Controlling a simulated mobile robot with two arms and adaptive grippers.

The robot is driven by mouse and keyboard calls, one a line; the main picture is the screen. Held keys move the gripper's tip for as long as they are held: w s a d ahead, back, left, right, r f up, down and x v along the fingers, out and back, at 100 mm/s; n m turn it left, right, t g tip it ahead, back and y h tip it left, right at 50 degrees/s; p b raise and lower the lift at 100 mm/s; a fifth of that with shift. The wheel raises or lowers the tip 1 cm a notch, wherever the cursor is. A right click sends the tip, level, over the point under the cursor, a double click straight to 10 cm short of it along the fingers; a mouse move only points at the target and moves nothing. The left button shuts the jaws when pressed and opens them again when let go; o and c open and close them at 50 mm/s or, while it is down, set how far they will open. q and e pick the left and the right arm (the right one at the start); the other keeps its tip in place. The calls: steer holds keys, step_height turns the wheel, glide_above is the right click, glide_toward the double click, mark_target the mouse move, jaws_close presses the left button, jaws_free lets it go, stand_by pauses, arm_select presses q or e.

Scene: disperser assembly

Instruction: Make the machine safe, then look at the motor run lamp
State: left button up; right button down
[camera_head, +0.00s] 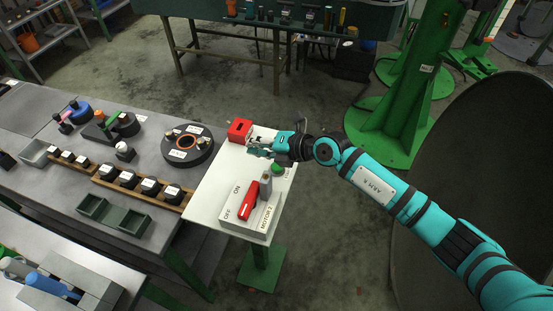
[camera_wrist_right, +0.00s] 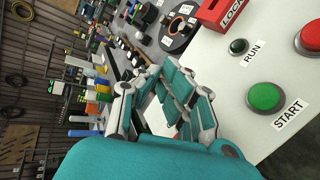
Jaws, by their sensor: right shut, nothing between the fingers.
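The white control stand (camera_head: 212,200) is in the middle of the head view. On it is a red switch handle (camera_head: 249,201) beside ON, OFF and MOTOR 2 labels; I cannot tell its position for sure. The RUN lamp (camera_wrist_right: 239,46) in the right wrist view is dark green and looks unlit. The green START button (camera_wrist_right: 265,97) and a red button (camera_wrist_right: 309,38) are beside it. A red lock box (camera_head: 240,130) sits at the stand's far end, also in the wrist view (camera_wrist_right: 222,12). My right gripper (camera_head: 257,146) is shut and empty above the stand near this box. My left gripper is out of view.
A grey bench (camera_head: 60,185) with labelled blocks, trays and a round black disc (camera_head: 187,147) adjoins the stand on the left. A green column (camera_head: 405,110) stands behind my right arm. A dark bench (camera_head: 270,22) is at the back.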

mark_target(277, 168)
steer(key=w+d+n+h, duration=0.2)
steer(key=w+d+h, duration=0.1)
steer(key=d, duration=0.3)
steer(key=shift+w+h+p, duration=0.4)
steer(key=shift+h, duration=0.4)
steer(key=shift+r, duration=0.1)
step_height(277, 168, down, 9)
steer(key=b, duration=0.6)
steer(key=shift+r, duration=0.1)
stand_by(0.4)
steer(key=shift+f+b, duration=0.4)
steer(key=shift+s+f+b, duration=0.1)
steer(key=shift+f+b, duration=0.65)
steer(key=shift+f, duration=0.3)
stand_by(0.7)
steer(key=shift+r, duration=0.15)
steer(key=shift+r+p, duration=1)
steer(key=shift+r, duration=0.3)
